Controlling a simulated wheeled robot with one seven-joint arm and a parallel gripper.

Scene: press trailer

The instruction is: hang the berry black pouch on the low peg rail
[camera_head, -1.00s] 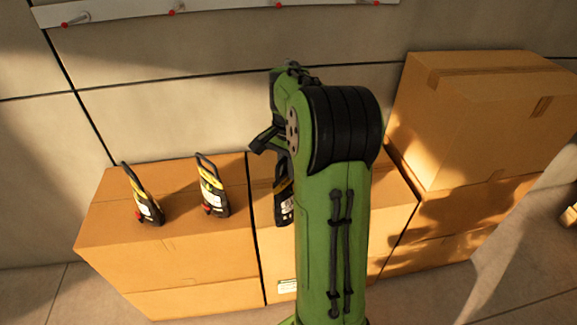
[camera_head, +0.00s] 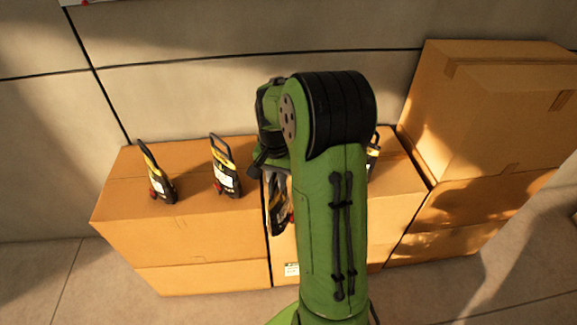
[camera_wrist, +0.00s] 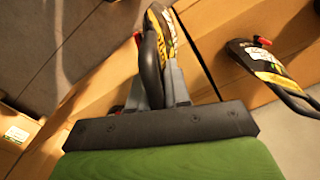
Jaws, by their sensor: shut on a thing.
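My gripper (camera_wrist: 152,92) is shut on the black loop handle (camera_wrist: 151,66) of a black pouch with yellow and white markings (camera_wrist: 161,26). The held pouch also shows in the head view (camera_head: 279,210), partly hidden by my arm, in front of the boxes. Its exact colour name cannot be told. Two similar pouches stand on the left box, one at the left (camera_head: 158,180) and one nearer my arm (camera_head: 226,176). Another pouch (camera_head: 373,152) shows partly behind my arm. The peg rail (camera_head: 100,3) shows only as a sliver at the top left; its pegs are mostly out of view.
Cardboard boxes (camera_head: 185,232) stand in a row against the pale wall (camera_head: 250,80). A taller stacked box (camera_head: 490,95) stands at the right. The wall above the left boxes is clear. Floor (camera_head: 40,275) is open at the lower left.

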